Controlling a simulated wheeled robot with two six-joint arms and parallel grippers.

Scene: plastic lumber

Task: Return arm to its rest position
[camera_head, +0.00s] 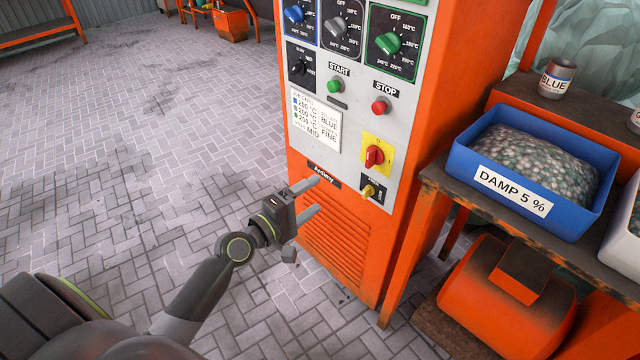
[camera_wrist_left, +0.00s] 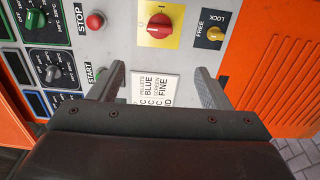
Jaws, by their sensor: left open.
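My left gripper (camera_head: 309,198) is in front of the lower part of the orange control cabinet (camera_head: 345,225). Its two fingers are apart with nothing between them. In the left wrist view the open fingers (camera_wrist_left: 163,88) point at the cabinet's grey panel, with the white job card (camera_wrist_left: 152,90) partly hidden behind the gripper body. The red rotary switch (camera_head: 374,156) on its yellow plate and the small yellow lock knob (camera_head: 368,191) are close by, and the fingers appear clear of both. My right gripper is out of view.
The panel also has a green start button (camera_head: 335,86), a red stop button (camera_head: 380,107) and several dials. To the right, a workbench holds a blue bin (camera_head: 535,200) labelled DAMP 5 % and a can (camera_head: 557,78). The paved floor (camera_head: 130,150) on the left is clear.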

